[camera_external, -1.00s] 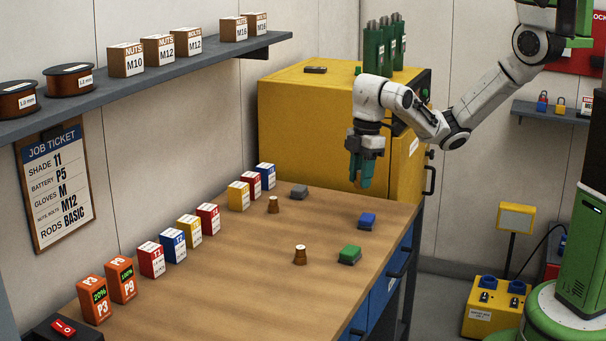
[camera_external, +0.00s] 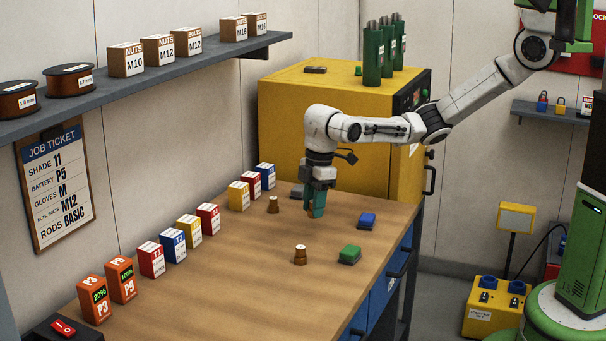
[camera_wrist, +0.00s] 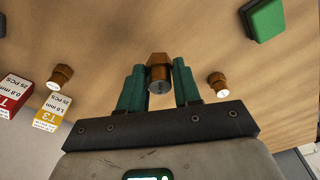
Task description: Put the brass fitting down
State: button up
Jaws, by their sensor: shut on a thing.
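My gripper (camera_external: 317,214) points down over the middle of the bench, with green fingers. In the wrist view its fingers (camera_wrist: 160,88) are shut on a brass fitting (camera_wrist: 159,68), with the round end toward the camera. In the external view the fingers hide this fitting. I cannot tell whether it touches the bench. Two more brass fittings stand upright on the bench, one toward the back (camera_external: 273,205) and one nearer the front (camera_external: 300,255). Two fittings also show in the wrist view, one left (camera_wrist: 60,76) and one right (camera_wrist: 218,85) of the fingers.
A blue block (camera_external: 367,220) and a green block (camera_external: 349,253) lie right of my gripper; a grey block (camera_external: 298,191) is behind it. Several labelled boxes (camera_external: 173,245) line the bench's left side. A yellow cabinet (camera_external: 290,115) stands behind. The bench front (camera_external: 240,300) is clear.

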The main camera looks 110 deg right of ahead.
aim_at(306, 237)
jog(key=shift+w+d+f+b, duration=0.1)
jog(key=shift+w+f+b, duration=0.7)
jog(key=shift+f, duration=0.15)
jog(key=shift+w+f+b, duration=0.15)
jog(key=shift+f+b, duration=0.25)
jog(key=shift+b, duration=0.2)
notch_tip(306, 237, down, 3)
jog(key=b, duration=0.3)
jog(key=shift+r, duration=0.15)
jog(key=shift+f, duration=0.2)
jog(key=o, duration=1.1)
jog(key=r, duration=0.4)
jog(key=s+r+b, duration=0.1)
jog(key=r, duration=0.7)
jog(key=shift+s+d+r, duration=0.15)
jog(key=shift+s, duration=0.05)
